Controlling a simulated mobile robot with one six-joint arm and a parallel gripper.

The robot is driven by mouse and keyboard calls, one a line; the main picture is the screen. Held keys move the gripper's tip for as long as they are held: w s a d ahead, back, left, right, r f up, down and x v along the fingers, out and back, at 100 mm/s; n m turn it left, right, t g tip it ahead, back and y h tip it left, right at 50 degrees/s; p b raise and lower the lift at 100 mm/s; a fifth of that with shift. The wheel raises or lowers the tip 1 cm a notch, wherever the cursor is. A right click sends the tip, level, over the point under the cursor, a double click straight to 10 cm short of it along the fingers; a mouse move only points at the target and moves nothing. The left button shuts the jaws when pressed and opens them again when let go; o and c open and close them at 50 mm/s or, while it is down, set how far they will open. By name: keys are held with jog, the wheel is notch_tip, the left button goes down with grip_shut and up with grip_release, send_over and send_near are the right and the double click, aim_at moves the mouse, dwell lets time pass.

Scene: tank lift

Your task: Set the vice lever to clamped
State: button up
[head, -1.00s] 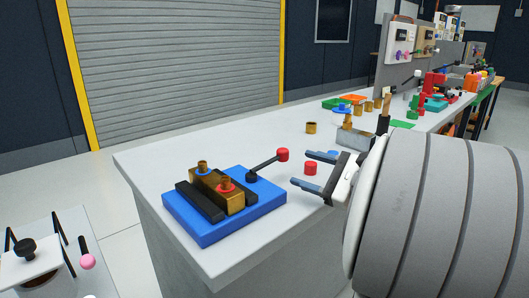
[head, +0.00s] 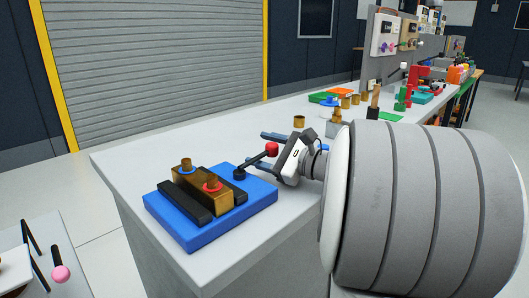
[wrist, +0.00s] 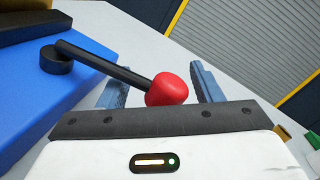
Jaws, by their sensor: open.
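The vice has a blue base (head: 235,207) at the near end of the bench, with two black jaws (head: 186,202) around a brass block (head: 218,196). Its black lever (head: 254,162) rises from a round pivot to a red knob (head: 271,149) and points to the right, toward my gripper. The lever also shows in the wrist view (wrist: 105,64). My gripper (head: 258,150) is open, with its blue fingers on either side of the red knob. In the wrist view the knob (wrist: 167,89) sits between the fingers, nearer the right one; contact cannot be told.
Green and orange trays (head: 325,97) and several parts stand farther back. The bench left of the vice is clear.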

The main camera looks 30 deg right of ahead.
jog(key=shift+r, duration=0.1)
grip_shut()
dwell(0.7)
